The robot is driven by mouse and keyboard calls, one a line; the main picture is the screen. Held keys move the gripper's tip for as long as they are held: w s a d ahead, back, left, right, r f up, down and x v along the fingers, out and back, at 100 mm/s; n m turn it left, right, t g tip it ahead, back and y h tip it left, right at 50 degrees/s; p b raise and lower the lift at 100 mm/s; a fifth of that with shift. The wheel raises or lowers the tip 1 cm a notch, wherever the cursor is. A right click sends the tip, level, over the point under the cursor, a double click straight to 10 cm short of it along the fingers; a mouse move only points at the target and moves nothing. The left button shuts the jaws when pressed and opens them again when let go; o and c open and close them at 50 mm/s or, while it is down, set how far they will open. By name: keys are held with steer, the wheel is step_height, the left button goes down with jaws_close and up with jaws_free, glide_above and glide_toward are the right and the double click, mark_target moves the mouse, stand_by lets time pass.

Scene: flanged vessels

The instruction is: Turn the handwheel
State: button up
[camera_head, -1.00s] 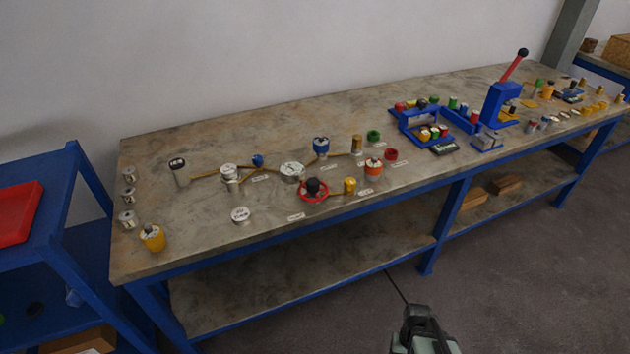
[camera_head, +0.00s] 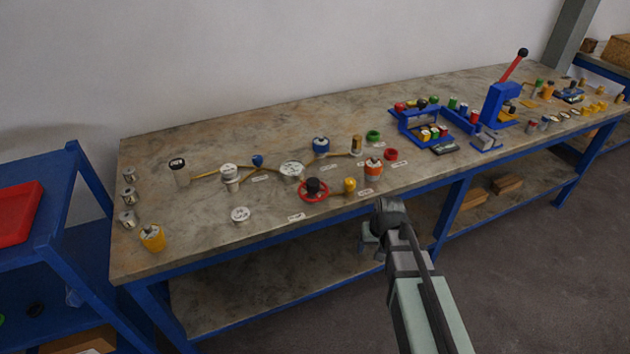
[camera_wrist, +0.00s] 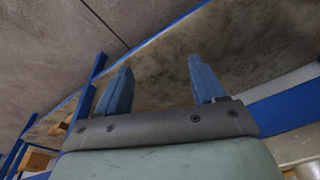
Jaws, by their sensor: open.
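The handwheel (camera_head: 314,190) is a red ring with a dark hub, near the front edge of the workbench in the head view. A yellow rod beside it leads toward a small yellow cylinder (camera_head: 349,185). My gripper shows in the wrist view (camera_wrist: 165,88) with its two blue fingers spread apart and nothing between them. In the head view my arm reaches up from the bottom right, and its end is in front of the bench's front edge, right of and below the handwheel. The gripper is clear of the handwheel. The handwheel does not show in the wrist view.
An orange-and-white vessel (camera_head: 374,168), a blue-topped vessel (camera_head: 321,146) and a white-topped vessel (camera_head: 292,171) stand near the handwheel. A blue press (camera_head: 499,105) stands farther right.

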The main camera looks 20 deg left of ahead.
steer(key=w+a+r+n+t+y, duration=0.1)
steer(key=w+a+r, duration=0.25)
steer(key=r, duration=0.35)
steer(key=w+a+r+n, duration=0.1)
steer(key=w+a+r, duration=0.1)
steer(key=a+r, duration=0.4)
steer(key=n+y, duration=0.2)
steer(key=n, duration=0.3)
glide_toward(314, 181)
steer(key=w+d+r, duration=0.2)
steer(key=w+r, duration=0.2)
steer(key=w, duration=0.1)
steer(key=s+a+f+n+g, duration=0.1)
steer(key=f+n, duration=0.1)
steer(key=f, duration=0.2)
steer(key=s+a+f+n, duration=0.1)
steer(key=a+f+n, duration=0.1)
steer(key=f, duration=0.2)
steer(key=s+a+f+n+g, duration=0.1)
steer(key=a+f+n, duration=0.1)
steer(key=f, duration=0.2)
steer(key=shift+a+f+n+g, duration=0.2)
steer(key=shift+f+n+g, duration=0.1)
steer(key=shift+f+n, duration=0.1)
steer(key=shift+c, duration=0.2)
